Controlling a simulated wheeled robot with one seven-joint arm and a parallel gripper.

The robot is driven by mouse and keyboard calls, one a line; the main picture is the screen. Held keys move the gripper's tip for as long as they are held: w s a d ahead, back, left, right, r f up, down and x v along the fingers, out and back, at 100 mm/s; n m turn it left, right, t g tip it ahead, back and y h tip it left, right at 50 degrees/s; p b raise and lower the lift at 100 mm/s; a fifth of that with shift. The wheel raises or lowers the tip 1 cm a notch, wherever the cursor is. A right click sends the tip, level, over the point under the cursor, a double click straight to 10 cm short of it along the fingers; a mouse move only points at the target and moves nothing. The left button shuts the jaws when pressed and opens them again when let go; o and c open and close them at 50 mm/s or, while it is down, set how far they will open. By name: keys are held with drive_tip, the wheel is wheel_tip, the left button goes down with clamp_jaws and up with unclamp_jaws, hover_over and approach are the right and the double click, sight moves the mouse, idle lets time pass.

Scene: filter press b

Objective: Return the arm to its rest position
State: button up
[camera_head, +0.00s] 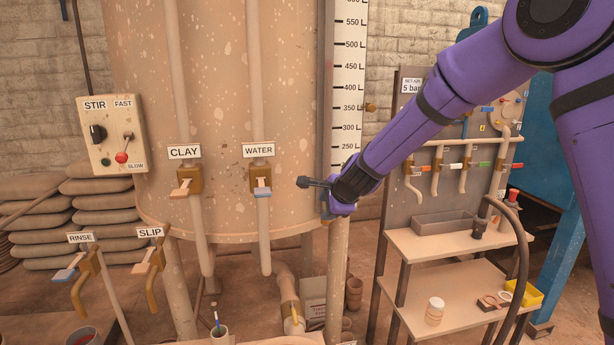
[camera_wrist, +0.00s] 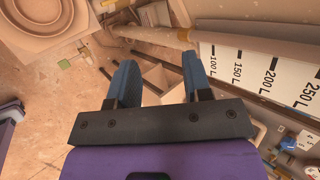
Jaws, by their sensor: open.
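My purple arm reaches in from the upper right in the head view, and my gripper (camera_head: 306,182) points left in front of the tank's lower right side. In the wrist view my gripper (camera_wrist: 160,80) shows two blue fingers apart with nothing between them. The gripper is just right of the WATER valve (camera_head: 261,178) in the head view and appears apart from it. Whether it touches the level scale behind it cannot be told.
The large speckled tank (camera_head: 230,100) carries the CLAY valve (camera_head: 186,180) and a STIR box (camera_head: 113,133). A level scale (camera_head: 349,80) stands behind my forearm. A valve panel (camera_head: 430,160) with shelves (camera_head: 460,240) is at the right. RINSE and SLIP valves (camera_head: 150,258) are at lower left.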

drive_tip(key=s+d+r+n+g+h, duration=0.1)
drive_tip(key=s+d+r+n, duration=0.45)
drive_tip(key=s+r, duration=0.3)
drive_tip(key=s+d+r+n, duration=0.4)
drive_tip(key=s+d+r, duration=0.3)
drive_tip(key=s, duration=0.3)
drive_tip(key=s+d+n+h, duration=0.1)
drive_tip(key=s+d, duration=0.3)
drive_tip(key=s, duration=0.4)
drive_tip(key=s+d+n+g+h, duration=0.1)
drive_tip(key=s+d+n, duration=0.2)
drive_tip(key=s, duration=0.5)
drive_tip(key=s+d+n+h, duration=0.1)
drive_tip(key=s+d+n, duration=0.1)
drive_tip(key=s+d, duration=0.3)
drive_tip(key=s, duration=0.3)
drive_tip(key=shift+s+d+r, duration=0.15)
drive_tip(key=shift+d+r, duration=0.05)
